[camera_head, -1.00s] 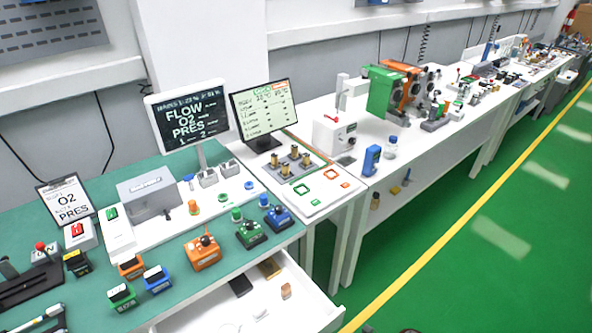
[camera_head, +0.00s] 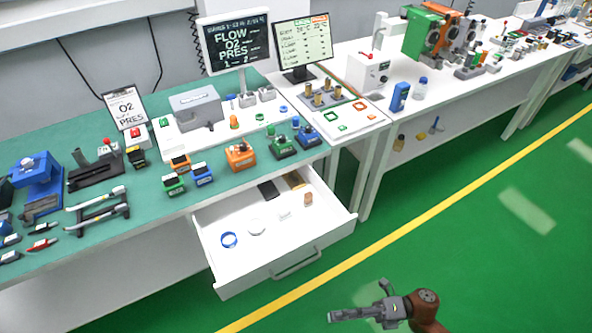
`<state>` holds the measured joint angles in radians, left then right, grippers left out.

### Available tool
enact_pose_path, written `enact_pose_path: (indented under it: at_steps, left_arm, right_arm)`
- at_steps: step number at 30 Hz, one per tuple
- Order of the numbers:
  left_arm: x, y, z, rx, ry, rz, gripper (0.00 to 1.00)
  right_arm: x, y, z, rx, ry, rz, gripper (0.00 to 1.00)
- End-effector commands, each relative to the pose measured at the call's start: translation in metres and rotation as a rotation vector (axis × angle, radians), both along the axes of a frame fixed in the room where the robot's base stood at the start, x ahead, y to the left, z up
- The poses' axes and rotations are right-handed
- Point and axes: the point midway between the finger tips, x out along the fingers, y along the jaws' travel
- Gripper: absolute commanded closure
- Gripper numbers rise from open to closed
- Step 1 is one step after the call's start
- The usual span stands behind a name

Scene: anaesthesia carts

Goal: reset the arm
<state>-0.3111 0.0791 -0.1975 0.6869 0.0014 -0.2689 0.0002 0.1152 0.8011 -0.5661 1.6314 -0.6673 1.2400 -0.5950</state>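My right gripper (camera_head: 362,312) shows at the bottom of the head view, above the green floor and in front of the open drawer. Its arm comes in from the lower right. Its grey fingers point left and nothing shows between them; one finger sticks up and stands apart from the other. It touches none of the bench items. My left gripper is not in view.
A white drawer (camera_head: 299,268) stands open, with a blue ring (camera_head: 229,240) and small items inside. The green-topped bench (camera_head: 130,208) carries colored blocks, tools and a flow screen (camera_head: 234,45). The floor (camera_head: 470,270) right of the yellow line is clear.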

Motion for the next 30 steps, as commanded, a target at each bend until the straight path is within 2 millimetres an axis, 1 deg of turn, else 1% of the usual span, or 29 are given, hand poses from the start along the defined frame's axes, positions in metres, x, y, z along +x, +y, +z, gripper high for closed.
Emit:
enact_pose_path:
  at_steps: [1,5,10,14,17,20,21,23,24,26,27,29,30]
  left_arm:
    - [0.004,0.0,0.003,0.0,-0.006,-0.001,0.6]
    - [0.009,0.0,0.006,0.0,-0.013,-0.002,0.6]
    - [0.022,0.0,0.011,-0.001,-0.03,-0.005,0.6]
    - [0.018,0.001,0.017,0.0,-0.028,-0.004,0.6]
    - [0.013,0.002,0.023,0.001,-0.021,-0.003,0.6]
    - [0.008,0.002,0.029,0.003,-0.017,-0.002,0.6]
    - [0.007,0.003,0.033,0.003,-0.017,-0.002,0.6]
    - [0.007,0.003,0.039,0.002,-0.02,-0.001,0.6]
    - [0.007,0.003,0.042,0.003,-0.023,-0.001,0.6]
    - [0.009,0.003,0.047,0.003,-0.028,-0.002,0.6]
    - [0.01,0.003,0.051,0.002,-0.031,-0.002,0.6]
    - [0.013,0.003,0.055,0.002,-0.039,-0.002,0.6]
    - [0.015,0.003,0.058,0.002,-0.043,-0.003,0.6]
  right_arm:
    - [0.008,-0.001,-0.002,0.001,0.021,-0.035,0.74]
    - [0.028,-0.006,-0.01,0.001,0.076,-0.121,0.74]
    - [0.058,-0.017,-0.028,0.003,0.171,-0.259,0.74]
    - [0.085,-0.034,-0.05,0.005,0.279,-0.405,0.74]
    - [0.106,-0.053,-0.074,0.009,0.381,-0.534,0.74]
    - [0.124,-0.08,-0.108,0.016,0.515,-0.69,0.74]
    - [0.129,-0.094,-0.127,0.018,0.58,-0.764,0.74]
    - [0.133,-0.118,-0.158,0.024,0.692,-0.885,0.74]
    - [0.131,-0.136,-0.182,0.028,0.774,-0.968,0.74]
    - [0.123,-0.16,-0.217,0.034,0.893,-1.086,0.74]
    - [0.114,-0.176,-0.241,0.037,0.97,-1.161,0.74]
    - [0.096,-0.197,-0.275,0.041,1.086,-1.267,0.74]
    - [0.08,-0.21,-0.298,0.043,1.16,-1.334,0.74]
